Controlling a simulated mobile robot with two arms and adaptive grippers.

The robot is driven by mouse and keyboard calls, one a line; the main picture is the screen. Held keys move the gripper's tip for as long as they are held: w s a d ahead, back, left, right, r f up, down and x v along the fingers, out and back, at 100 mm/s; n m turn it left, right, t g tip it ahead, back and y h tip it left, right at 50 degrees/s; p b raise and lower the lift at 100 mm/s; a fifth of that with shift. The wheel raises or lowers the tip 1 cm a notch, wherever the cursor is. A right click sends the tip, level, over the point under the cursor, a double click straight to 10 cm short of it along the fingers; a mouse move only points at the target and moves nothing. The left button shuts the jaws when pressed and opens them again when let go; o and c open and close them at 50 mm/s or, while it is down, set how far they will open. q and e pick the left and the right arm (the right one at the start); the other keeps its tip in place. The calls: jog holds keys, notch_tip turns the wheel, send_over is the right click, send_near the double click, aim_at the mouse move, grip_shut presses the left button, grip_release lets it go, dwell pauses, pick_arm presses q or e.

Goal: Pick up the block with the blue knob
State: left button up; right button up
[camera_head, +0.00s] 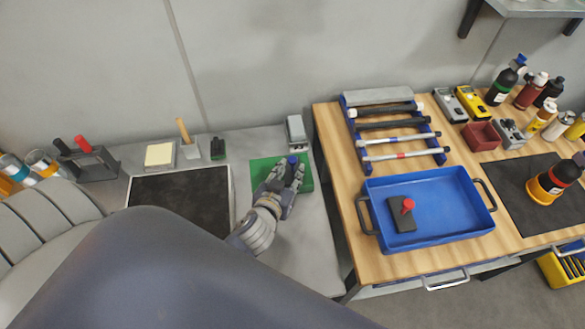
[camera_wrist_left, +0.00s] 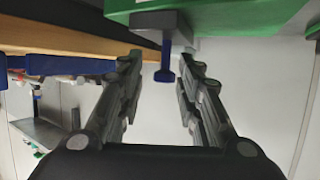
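The block (camera_wrist_left: 155,20) with the blue knob (camera_wrist_left: 166,74) is on the green mat (camera_wrist_left: 245,15); the wrist view shows the scene upside down. In the head view the blue knob (camera_head: 292,160) shows at my left gripper's fingertips, and the block is mostly hidden by the hand. My left gripper (camera_head: 289,172) is over the green mat (camera_head: 259,172). In the wrist view its fingers (camera_wrist_left: 160,60) are spread on both sides of the knob, with a gap visible on each side. My right gripper is not in view.
A blue tray (camera_head: 450,222) on the wooden table holds a dark block with a red knob (camera_head: 407,205). A blue rack (camera_head: 355,135) stands behind it. A grey device (camera_head: 296,130) stands just behind the mat. A black panel (camera_head: 185,196) lies to the left.

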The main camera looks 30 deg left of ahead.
aim_at(291, 165)
pick_arm(q)
jog(key=shift+w+a+f+p, duration=0.1)
jog(key=shift+w+a+p, duration=0.15)
jog(key=shift+w, duration=0.25)
jog(key=shift+w+a+p, duration=0.15)
jog(key=shift+w+p, duration=0.1)
jog(key=shift+w, duration=0.25)
jog(key=shift+x, duration=1.1)
jog(key=shift+w+a+f, duration=0.15)
jog(key=shift+w+f, duration=0.05)
jog(key=shift+f, duration=0.05)
grip_shut()
jog(key=shift+r, duration=0.1)
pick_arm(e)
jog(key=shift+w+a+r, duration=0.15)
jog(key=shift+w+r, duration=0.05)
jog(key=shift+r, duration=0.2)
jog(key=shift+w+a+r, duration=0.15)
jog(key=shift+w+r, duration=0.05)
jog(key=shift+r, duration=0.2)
